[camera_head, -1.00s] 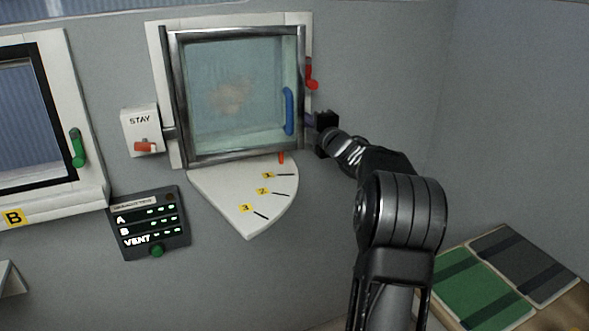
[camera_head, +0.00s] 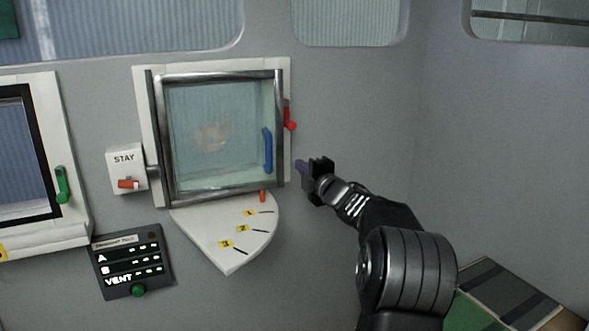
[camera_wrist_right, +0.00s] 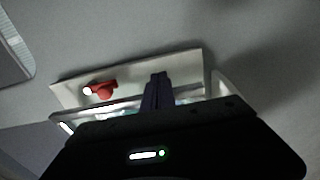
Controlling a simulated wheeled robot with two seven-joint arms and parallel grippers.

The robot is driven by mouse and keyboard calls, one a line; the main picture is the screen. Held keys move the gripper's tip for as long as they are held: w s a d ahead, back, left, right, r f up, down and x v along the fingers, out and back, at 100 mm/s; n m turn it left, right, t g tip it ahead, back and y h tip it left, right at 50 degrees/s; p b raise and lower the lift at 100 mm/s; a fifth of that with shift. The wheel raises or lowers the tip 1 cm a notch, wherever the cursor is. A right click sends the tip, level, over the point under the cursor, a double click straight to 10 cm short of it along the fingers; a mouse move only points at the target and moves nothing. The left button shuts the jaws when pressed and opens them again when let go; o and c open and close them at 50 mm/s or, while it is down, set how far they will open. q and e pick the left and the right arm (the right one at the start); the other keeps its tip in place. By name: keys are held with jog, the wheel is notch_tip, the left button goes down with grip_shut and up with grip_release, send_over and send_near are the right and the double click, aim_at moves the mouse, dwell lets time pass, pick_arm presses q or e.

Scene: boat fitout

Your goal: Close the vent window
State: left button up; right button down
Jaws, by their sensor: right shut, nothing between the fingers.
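The vent window (camera_head: 215,78) is a metal-framed glass pane with a blue handle (camera_head: 267,150) on its right side. The sash stands slightly off its white frame (camera_head: 287,85); the exact gap is hard to tell. A red latch (camera_head: 290,117) is on the frame's right side and also shows in the right wrist view (camera_wrist_right: 103,90). A white quarter-disc scale (camera_head: 222,240) with yellow numbers lies below, with an orange-red pointer (camera_head: 262,196) near mark 1. My right gripper (camera_head: 302,168) is shut and empty, just right of the sash edge. My left gripper is out of view.
A STAY box (camera_head: 124,160) with a red lever is left of the vent. A display panel (camera_head: 130,262) reading A, B and VENT sits lower left. Another window (camera_head: 62,225) with a green handle (camera_head: 62,185) is at far left. The wall right of my gripper is clear.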

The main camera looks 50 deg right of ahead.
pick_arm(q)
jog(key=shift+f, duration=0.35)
pick_arm(e)
jog(key=s+d, duration=0.1)
jog(key=s, duration=0.5)
jog(key=shift+s+d, duration=0.3)
jog(key=shift+d, duration=0.05)
jog(key=shift+r, duration=0.1)
